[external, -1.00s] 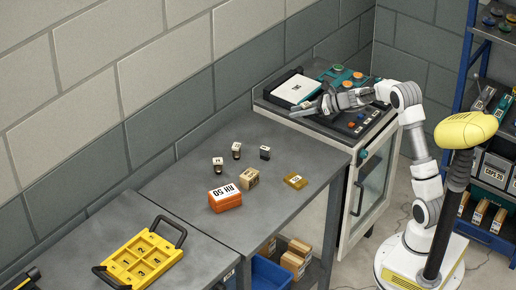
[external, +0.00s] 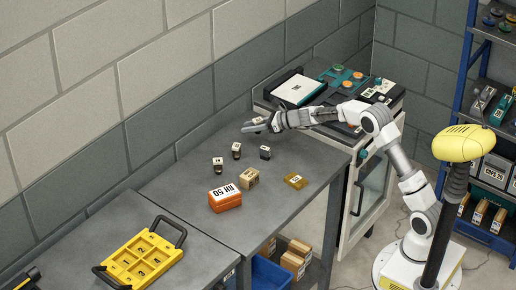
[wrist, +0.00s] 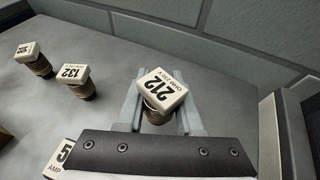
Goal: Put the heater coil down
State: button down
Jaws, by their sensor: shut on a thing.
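My gripper (external: 256,124) is shut on a heater coil (wrist: 162,93), a small piece with a white cap marked 212 and a ribbed dark body. The cap shows between the two fingers in the wrist view. In the external view my gripper is over the far end of the grey bench (external: 200,187), near the wall; I cannot tell whether the coil touches the bench. Three similar capped pieces stand on the bench: one at left (external: 217,165), one in the middle (external: 236,150) and one at right (external: 265,153). One cap reads 132 (wrist: 71,75) in the wrist view.
An orange box (external: 225,200), a tan block (external: 249,178) and a yellow piece (external: 295,180) lie on the bench. A yellow numbered tray (external: 143,258) is at the near left. A cabinet (external: 372,180) with equipment on top adjoins the bench.

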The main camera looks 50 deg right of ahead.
aim_at(250, 141)
jog(key=shift+a+f+b, duration=0.1)
jog(key=shift+f+b, duration=0.75)
jog(key=shift+f, duration=1.1)
jog(key=shift+f, duration=0.15)
jog(key=c, duration=0.6)
grip_release()
jog(key=shift+o, duration=0.2)
